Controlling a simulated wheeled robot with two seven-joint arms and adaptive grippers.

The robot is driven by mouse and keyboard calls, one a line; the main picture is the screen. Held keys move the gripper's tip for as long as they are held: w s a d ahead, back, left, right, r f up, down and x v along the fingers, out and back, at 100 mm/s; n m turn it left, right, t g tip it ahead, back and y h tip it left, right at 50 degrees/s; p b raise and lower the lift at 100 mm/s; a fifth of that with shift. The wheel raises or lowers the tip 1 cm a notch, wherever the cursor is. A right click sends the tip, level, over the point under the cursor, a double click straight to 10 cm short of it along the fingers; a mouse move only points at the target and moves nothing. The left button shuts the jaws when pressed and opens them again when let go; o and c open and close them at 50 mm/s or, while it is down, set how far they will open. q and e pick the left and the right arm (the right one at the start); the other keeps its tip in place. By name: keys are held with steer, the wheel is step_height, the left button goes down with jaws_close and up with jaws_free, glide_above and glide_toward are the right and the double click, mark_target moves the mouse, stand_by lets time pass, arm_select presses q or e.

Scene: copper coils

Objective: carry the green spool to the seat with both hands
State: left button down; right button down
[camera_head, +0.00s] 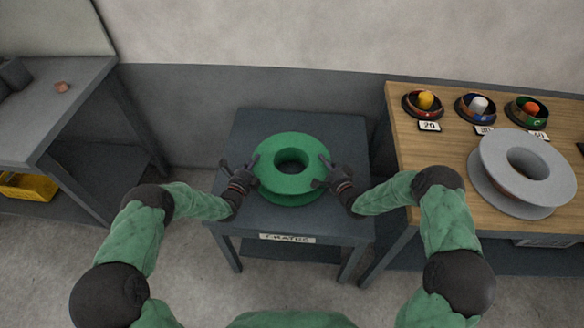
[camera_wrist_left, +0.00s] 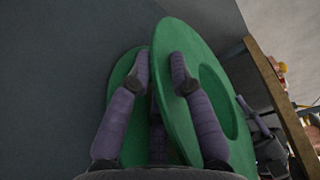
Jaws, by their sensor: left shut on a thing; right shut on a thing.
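The green spool (camera_head: 290,150) is at the middle of the head view, over the small dark table (camera_head: 255,122) with a label on its front edge. Its round hole faces up. My left gripper (camera_head: 250,168) is shut on the spool's left side. In the left wrist view its fingers (camera_wrist_left: 158,75) straddle the upper flange of the spool (camera_wrist_left: 176,38), with the lower flange behind. My right gripper (camera_head: 323,172) is shut on the spool's right side. I cannot tell whether the spool touches the table top.
A wooden bench (camera_head: 440,155) at the right carries a grey spool (camera_head: 555,165) and several small bowls with coloured pieces, such as the yellow one (camera_head: 426,99). A grey table (camera_head: 60,100) stands at the left, with a yellow bin (camera_head: 28,187) below it.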

arm_select(q)
steer(key=shift+d+r, duration=0.1)
arm_select(e)
steer(key=shift+r, duration=0.1)
arm_select(q)
steer(key=shift+r, duration=0.1)
arm_select(e)
steer(key=shift+a+r, duration=0.1)
